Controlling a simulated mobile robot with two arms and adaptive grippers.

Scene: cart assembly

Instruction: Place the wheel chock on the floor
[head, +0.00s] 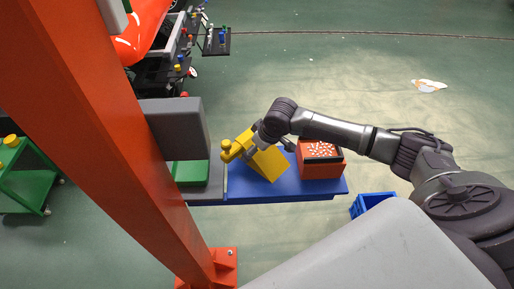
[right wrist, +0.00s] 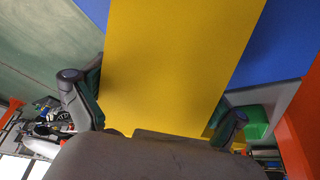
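The yellow wheel chock (head: 268,164) is a wedge-like block at the blue shelf (head: 310,191); I cannot tell whether it rests on it or is slightly lifted. My right gripper (head: 257,141) is at the chock's upper end. In the right wrist view the chock (right wrist: 175,65) fills the middle, with one finger of my right gripper (right wrist: 155,97) on each side of it. The fingers are wide apart and close to its sides; firm contact cannot be made out. My left gripper is not in view.
A red bin of small white parts (head: 321,165) stands right of the chock. A grey block (head: 178,128) and a green part (head: 190,173) are on the left. A red-orange post (head: 110,130) rises in front. A blue crate (head: 371,203) is on the floor; the green floor (head: 400,60) beyond is mostly clear.

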